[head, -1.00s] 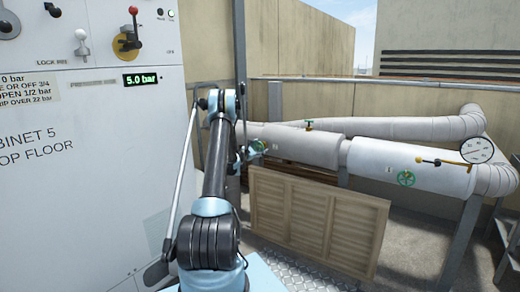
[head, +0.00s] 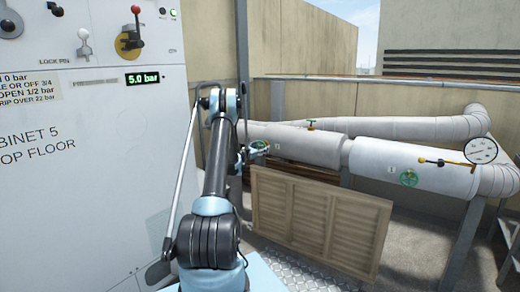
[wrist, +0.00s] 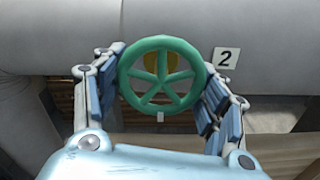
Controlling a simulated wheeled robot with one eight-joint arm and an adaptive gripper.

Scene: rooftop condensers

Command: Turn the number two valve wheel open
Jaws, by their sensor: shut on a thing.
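The number two valve wheel is a green spoked handwheel (wrist: 160,42) on a grey pipe, with a white "2" plate (wrist: 226,60) to its right in the wrist view. My gripper (wrist: 163,78) has one finger on each side of the wheel's rim and is shut on it. In the head view the wheel (head: 260,146) is small, at the end of my arm, and my gripper (head: 246,151) partly hides it. The wheel's stem is mostly hidden behind its hub.
Another green wheel (head: 409,178) and a yellow lever (head: 432,161) are on the right pipe, near a round gauge (head: 481,150). A louvred wooden panel (head: 318,222) stands below the pipes. A control cabinet (head: 85,170) reading 5.0 bar fills the left.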

